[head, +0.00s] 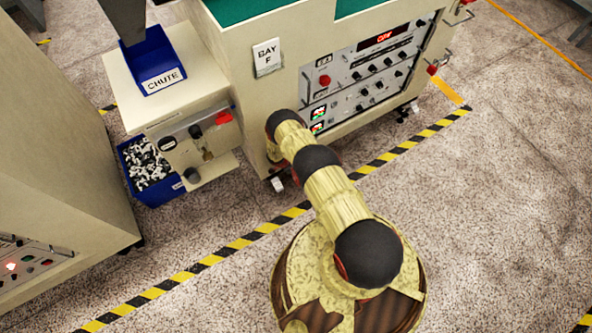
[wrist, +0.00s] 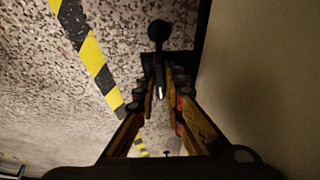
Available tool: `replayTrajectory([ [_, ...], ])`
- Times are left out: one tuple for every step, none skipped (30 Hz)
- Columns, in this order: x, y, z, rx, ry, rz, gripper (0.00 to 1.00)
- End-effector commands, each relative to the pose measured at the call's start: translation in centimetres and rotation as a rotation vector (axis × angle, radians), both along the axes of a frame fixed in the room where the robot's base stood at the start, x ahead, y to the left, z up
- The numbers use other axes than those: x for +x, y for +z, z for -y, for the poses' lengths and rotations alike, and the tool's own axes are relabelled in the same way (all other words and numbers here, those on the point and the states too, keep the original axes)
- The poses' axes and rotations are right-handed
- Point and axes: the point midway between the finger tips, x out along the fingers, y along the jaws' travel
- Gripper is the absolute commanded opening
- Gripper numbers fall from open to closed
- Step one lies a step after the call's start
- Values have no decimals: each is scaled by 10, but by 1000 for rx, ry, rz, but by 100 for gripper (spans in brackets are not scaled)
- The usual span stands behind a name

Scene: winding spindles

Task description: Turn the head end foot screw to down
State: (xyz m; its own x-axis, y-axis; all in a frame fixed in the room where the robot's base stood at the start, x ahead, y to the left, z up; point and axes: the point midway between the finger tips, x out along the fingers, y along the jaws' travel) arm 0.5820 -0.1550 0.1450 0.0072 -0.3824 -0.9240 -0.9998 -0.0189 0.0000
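The cream machine marked BAY F (head: 315,55) stands on feet along its lower edge. One foot (head: 277,183) shows at its near left corner and another (head: 404,112) at the right; which one is the head end is not labelled in view. My arm reaches to the machine's front left, and my gripper is hidden in the head view. In the wrist view my gripper (wrist: 160,78) is open, its fingers on either side of a dark foot part with a round black end (wrist: 158,31) and a pale-tipped stem (wrist: 160,91). Contact cannot be told.
The machine's cream side (wrist: 255,70) runs close along the right in the wrist view. Left of BAY F are a blue CHUTE bin (head: 165,75) and a blue parts bin (head: 150,175). A yellow-black floor stripe (head: 240,242) runs before the machine. Speckled floor at right is clear.

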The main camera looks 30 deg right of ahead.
Motion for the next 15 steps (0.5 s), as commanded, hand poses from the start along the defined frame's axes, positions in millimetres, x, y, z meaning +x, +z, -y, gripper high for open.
replayTrajectory([
  [0,0,1,-1,-2,1,13],
  [0,0,1,-1,-2,1,15],
  [0,0,1,-1,-1,0,17],
  [0,0,1,-1,-1,0,19],
  [0,0,1,-1,-1,0,21],
  [0,0,1,-1,-1,0,23],
  [0,0,1,-1,-1,0,25],
  [0,0,1,-1,-1,0,26],
  [0,0,1,-1,0,0,29],
  [0,0,1,-1,0,0,29],
  [0,0,1,-1,0,0,29],
  [0,0,0,0,0,0,29],
  [0,0,0,0,0,0,29],
  [0,0,0,0,0,0,29],
  [0,0,0,0,0,0,29],
])
